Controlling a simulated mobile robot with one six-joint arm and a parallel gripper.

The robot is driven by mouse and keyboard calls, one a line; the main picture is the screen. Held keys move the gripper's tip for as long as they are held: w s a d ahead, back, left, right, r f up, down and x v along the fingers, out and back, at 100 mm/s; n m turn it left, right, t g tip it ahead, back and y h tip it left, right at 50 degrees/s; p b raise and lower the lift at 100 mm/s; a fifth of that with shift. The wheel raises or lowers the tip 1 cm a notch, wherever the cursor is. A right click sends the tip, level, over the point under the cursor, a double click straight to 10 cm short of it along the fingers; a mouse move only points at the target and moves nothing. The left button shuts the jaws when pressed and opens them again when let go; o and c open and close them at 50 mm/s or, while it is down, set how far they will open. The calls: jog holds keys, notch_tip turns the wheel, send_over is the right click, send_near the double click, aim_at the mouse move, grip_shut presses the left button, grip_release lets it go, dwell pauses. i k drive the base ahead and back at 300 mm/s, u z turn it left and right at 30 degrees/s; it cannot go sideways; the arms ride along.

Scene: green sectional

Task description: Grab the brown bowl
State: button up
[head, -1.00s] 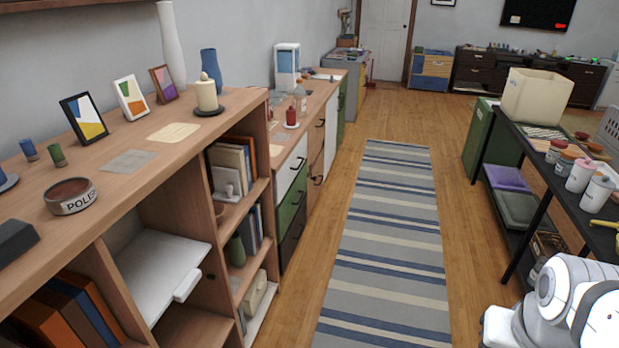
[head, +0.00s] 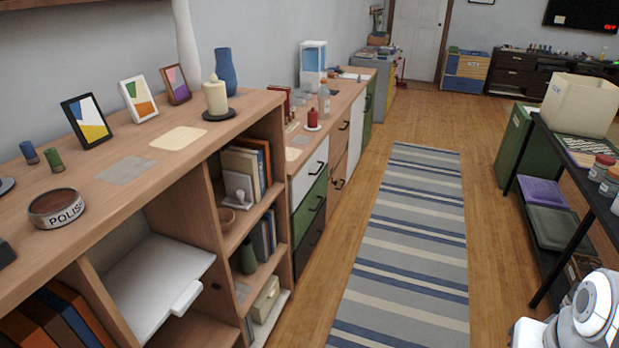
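A round tin marked POLISH (head: 56,208), with a brown inside, stands on the unit's top at the left. My gripper is not in view. Only a white and grey part of my arm shows at the lower right corner.
A striped rug (head: 410,235) lies on the clear floor between the shelf unit and a black rack (head: 572,190) at right. A candle (head: 215,98), picture frames and vases stand on the unit's top. A white tray-like board (head: 160,285) juts from a lower compartment.

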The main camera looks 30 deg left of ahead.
aim_at(226, 217)
jog(key=i, duration=1.5)
jog(key=u, duration=3.2)
jog(key=i, duration=1)
jog(key=z, duration=0.05)
